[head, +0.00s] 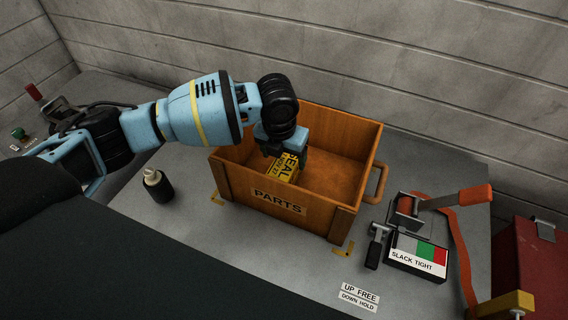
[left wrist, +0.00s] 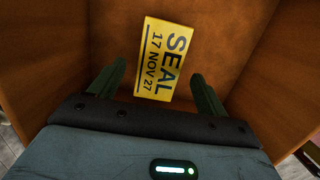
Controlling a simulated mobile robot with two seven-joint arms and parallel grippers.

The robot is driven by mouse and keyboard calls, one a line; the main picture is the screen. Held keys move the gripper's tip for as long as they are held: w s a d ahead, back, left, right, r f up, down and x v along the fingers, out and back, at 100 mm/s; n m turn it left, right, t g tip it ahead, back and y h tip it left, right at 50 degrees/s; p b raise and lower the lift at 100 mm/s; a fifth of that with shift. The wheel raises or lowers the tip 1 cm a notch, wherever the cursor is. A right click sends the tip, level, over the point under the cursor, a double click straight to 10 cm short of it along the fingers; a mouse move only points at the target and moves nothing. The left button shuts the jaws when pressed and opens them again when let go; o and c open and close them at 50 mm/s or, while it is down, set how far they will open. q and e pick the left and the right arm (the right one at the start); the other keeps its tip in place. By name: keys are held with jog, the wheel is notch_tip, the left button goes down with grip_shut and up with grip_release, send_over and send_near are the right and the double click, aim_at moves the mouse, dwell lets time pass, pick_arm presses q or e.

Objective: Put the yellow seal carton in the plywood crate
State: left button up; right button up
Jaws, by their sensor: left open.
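The yellow seal carton (head: 286,168) lies inside the plywood crate (head: 262,200), near its left side. In the left wrist view the carton (left wrist: 163,60) shows its face with "SEAL 17 NOV 27", and brown crate walls (left wrist: 240,30) surround it. My left gripper (head: 283,150) reaches down into the crate from above. Its two fingers (left wrist: 158,88) are spread apart, one on each side of the carton's near end, with gaps between. Part of the carton is hidden behind the gripper in the head view. My right gripper does not show.
A dark bottle (head: 158,186) stands left of the crate on the grey table (head: 190,235). A ratchet with an orange handle (head: 455,199) and a "SLACK TIGHT" gauge (head: 417,257) sit on the right. A red box (head: 540,260) is at the far right. A wall rises behind.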

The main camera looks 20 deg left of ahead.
pick_arm(q)
jog(key=r, duration=0.5)
jog(key=shift+s+r, duration=0.15)
jog(key=shift+s, duration=0.25)
